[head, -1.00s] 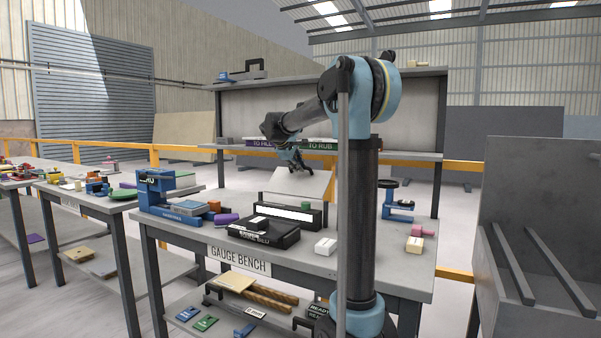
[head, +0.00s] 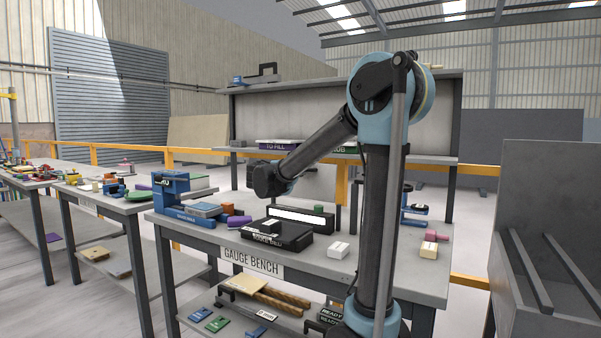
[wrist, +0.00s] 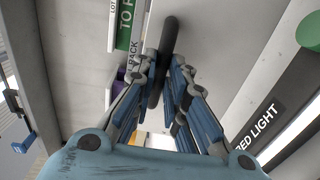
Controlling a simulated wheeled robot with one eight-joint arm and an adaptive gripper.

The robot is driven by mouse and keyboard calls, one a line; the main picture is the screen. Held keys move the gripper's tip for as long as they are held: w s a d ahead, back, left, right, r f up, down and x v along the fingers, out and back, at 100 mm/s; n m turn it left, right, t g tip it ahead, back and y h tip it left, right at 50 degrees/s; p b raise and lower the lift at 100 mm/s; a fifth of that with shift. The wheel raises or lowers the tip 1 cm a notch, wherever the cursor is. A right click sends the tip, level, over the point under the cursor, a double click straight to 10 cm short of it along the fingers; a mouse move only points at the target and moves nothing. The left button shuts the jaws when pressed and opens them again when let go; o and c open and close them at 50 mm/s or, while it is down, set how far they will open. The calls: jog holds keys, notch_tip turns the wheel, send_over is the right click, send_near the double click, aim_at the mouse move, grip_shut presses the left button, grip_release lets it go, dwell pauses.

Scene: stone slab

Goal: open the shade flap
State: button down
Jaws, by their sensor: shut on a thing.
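The shade flap (head: 318,182) is a pale grey panel behind the light box on the gauge bench; my arm covers part of it in the head view. In the wrist view, the broad grey surface beside the fingers (wrist: 225,50) seems to be this flap. My gripper (wrist: 165,68) has its blue fingers on both sides of a dark rounded bar (wrist: 169,32), which looks like the flap's handle, and is shut on it.
A black light box (head: 297,214) with a white strip stands in front of the flap; its label, ending "RED LIGHT", shows in the wrist view (wrist: 262,124). A black case (head: 275,238), white block (head: 338,249) and blue gauge (head: 172,190) crowd the bench. A shelf (head: 440,159) runs behind.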

jog(key=shift+s+a+f, duration=0.3)
jog(key=shift+s+f, duration=0.3)
jog(key=shift+s, duration=0.2)
jog(key=shift+f, duration=0.1)
jog(key=c, duration=1.6)
grip_release()
jog(key=shift+w+f, duration=0.1)
jog(key=shift+f, duration=0.05)
jog(key=shift+a, duration=0.1)
jog(key=shift+r, duration=0.2)
jog(key=v, duration=1.1)
jog(key=shift+s+a, duration=0.25)
